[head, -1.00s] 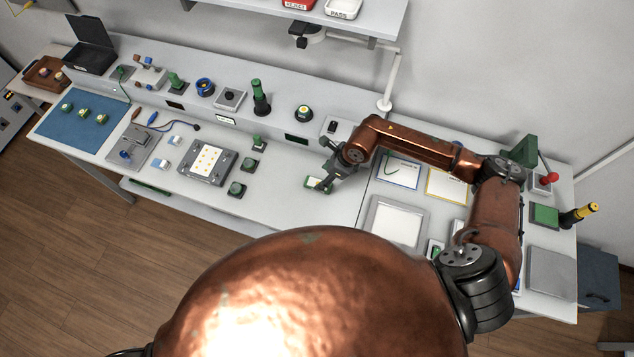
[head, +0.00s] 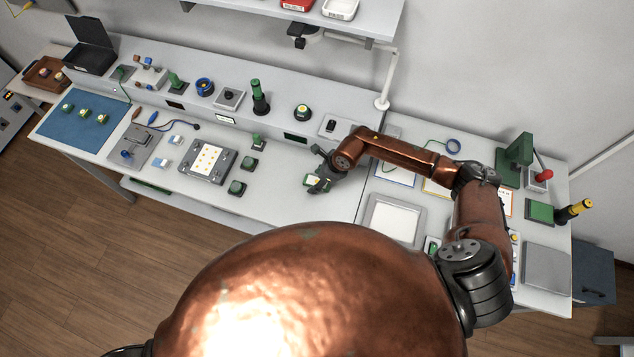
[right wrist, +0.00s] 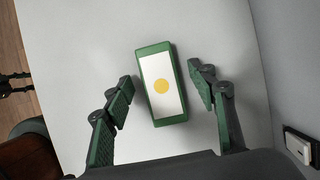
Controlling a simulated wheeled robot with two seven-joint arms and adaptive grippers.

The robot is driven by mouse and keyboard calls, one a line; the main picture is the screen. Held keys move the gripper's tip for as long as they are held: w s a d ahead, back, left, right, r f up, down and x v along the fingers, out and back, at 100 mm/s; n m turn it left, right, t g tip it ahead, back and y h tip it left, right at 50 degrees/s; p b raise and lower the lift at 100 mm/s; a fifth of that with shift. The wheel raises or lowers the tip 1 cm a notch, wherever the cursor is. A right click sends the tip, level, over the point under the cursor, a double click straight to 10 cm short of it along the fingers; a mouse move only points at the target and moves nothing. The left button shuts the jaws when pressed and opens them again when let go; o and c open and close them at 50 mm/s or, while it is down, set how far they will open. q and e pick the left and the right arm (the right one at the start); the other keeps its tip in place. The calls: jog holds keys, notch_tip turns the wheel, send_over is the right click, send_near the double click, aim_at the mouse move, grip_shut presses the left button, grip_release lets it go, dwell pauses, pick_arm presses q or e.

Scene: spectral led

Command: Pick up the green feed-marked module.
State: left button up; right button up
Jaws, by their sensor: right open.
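My right gripper (right wrist: 162,88) is open, with one finger on each side of the module and a visible gap to each. In the head view my right gripper (head: 318,180) is low over the table at the module. Whether the fingers reach down to table height is hard to tell. My left gripper is not in view.
Left of the module are green round-topped pieces (head: 237,187) and a grey fixture with a dotted plate (head: 207,161). A white tray (head: 370,222) lies to the right. A raised ledge with several devices runs behind. The table around the module is clear.

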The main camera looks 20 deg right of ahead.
jog(key=shift+f, duration=0.2)
jog(key=c, duration=1.3)
